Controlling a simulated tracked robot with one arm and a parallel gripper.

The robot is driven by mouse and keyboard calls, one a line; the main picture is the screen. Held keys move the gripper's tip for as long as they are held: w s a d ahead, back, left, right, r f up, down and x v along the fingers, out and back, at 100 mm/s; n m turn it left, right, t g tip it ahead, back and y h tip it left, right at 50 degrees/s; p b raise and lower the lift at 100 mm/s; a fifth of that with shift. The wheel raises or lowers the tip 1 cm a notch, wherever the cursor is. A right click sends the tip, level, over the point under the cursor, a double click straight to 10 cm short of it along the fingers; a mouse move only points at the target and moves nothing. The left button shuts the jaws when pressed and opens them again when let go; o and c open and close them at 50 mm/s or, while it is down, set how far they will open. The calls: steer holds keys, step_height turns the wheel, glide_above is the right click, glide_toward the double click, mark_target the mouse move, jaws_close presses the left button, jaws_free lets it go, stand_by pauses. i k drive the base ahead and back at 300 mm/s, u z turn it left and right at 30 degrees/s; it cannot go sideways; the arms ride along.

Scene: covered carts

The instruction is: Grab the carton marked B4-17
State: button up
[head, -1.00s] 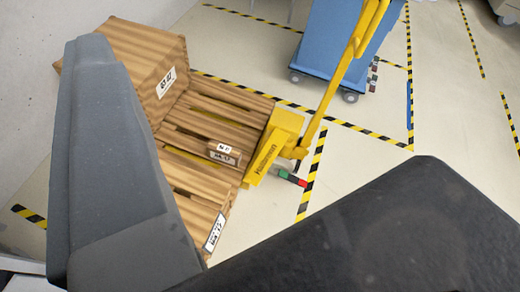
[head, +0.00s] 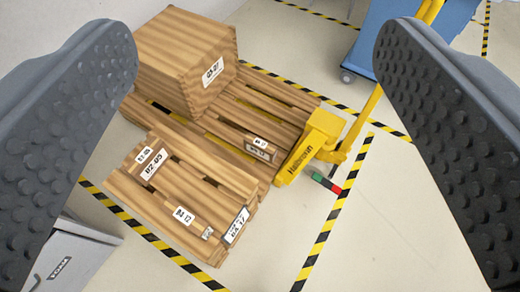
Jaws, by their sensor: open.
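Brown wood-grained boxes sit on a slatted pallet (head: 275,95). The front box (head: 190,190) carries several white labels. The label on its right end (head: 237,226) seems to end in 17, but it is too small to read surely. A label on its front side (head: 184,215) seems to read B4 12. Another small label (head: 258,150) on the pallet's slats may also end in 17. A larger box (head: 185,60) stands behind with its own label. My gripper (head: 257,33) is open and empty, its two pads on either side of the view, above the boxes and apart from them.
A yellow pallet jack (head: 310,150) stands at the pallet's right. A blue cart (head: 375,40) on wheels is behind the right pad. A grey cabinet (head: 70,255) is at lower left. Striped tape (head: 330,225) marks the floor, clear at lower right.

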mark_target(265, 151)
steer(key=z, duration=2.15)
steer(key=i, duration=2)
steer(key=u, duration=3.35)
